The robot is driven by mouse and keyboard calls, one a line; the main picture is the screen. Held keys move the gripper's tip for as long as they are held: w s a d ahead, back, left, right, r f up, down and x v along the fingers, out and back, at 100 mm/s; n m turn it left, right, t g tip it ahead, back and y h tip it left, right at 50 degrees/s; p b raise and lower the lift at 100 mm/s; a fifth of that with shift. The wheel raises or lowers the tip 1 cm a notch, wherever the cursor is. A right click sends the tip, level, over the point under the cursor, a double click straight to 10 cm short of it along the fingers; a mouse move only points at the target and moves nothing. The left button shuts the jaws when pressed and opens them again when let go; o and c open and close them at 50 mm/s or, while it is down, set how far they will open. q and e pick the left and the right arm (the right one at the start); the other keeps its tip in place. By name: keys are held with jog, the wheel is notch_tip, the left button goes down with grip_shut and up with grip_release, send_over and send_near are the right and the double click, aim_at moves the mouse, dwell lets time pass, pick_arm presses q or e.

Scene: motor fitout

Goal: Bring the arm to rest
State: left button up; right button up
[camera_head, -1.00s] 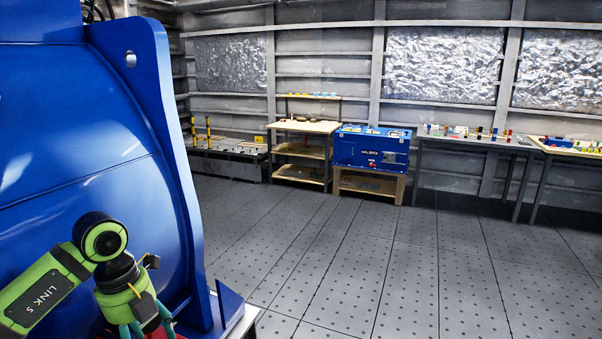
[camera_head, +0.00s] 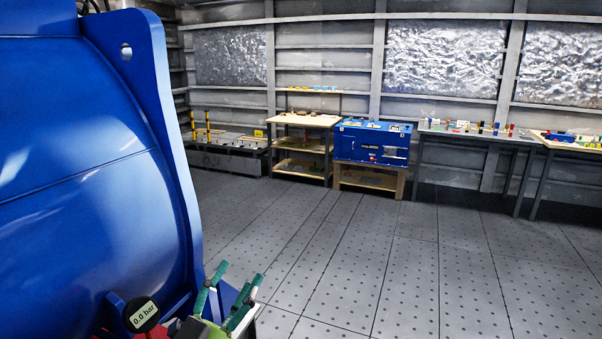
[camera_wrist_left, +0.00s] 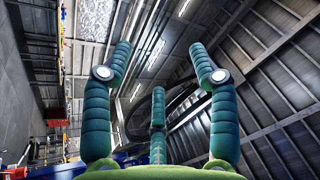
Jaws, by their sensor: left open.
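My left gripper (camera_head: 239,274) shows at the bottom of the head view, low and just right of the big blue machine. Its green fingers point up and are spread open. In the left wrist view its three green segmented fingers (camera_wrist_left: 160,70) stand apart with nothing between them. Beyond them are roof beams and lamps. Most of my left arm is below the head view's bottom edge. My right gripper is not in view.
The large blue machine (camera_head: 80,170) fills the left side. A gauge (camera_head: 143,314) reading 0.0 bar is close left of the gripper. The perforated floor (camera_head: 370,260) is clear. Along the far wall stand a wooden bench (camera_head: 300,121), a blue box (camera_head: 370,142) and tables.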

pick_arm(q)
jog(key=s+a+f+n+g+y, duration=0.3)
jog(key=f, duration=0.4)
jog(key=s+a+f+n+g+y, duration=0.2)
jog(key=a+f+n+y, duration=0.2)
jog(key=f, duration=0.3)
jog(key=s+a+f+n+g+y, duration=0.3)
jog(key=f, duration=0.4)
jog(key=s+d+f+g+h, duration=0.1)
jog(key=s+f+g, duration=0.35)
jog(key=s, duration=0.45)
jog(key=s+f+g, duration=0.4)
jog(key=s+f, duration=0.2)
jog(key=s, duration=0.3)
notch_tip(320, 180, down, 28)
jog(key=s+g+b, duration=0.2)
jog(key=b, duration=0.3)
jog(key=s+a+f+b, duration=0.3)
jog(key=s+f+b, duration=0.2)
jog(key=s+f, duration=1)
notch_tip(320, 180, down, 4)
jog(key=shift+s+f+g, duration=0.1)
jog(key=shift+s+g, duration=0.3)
jog(key=shift+g, duration=0.05)
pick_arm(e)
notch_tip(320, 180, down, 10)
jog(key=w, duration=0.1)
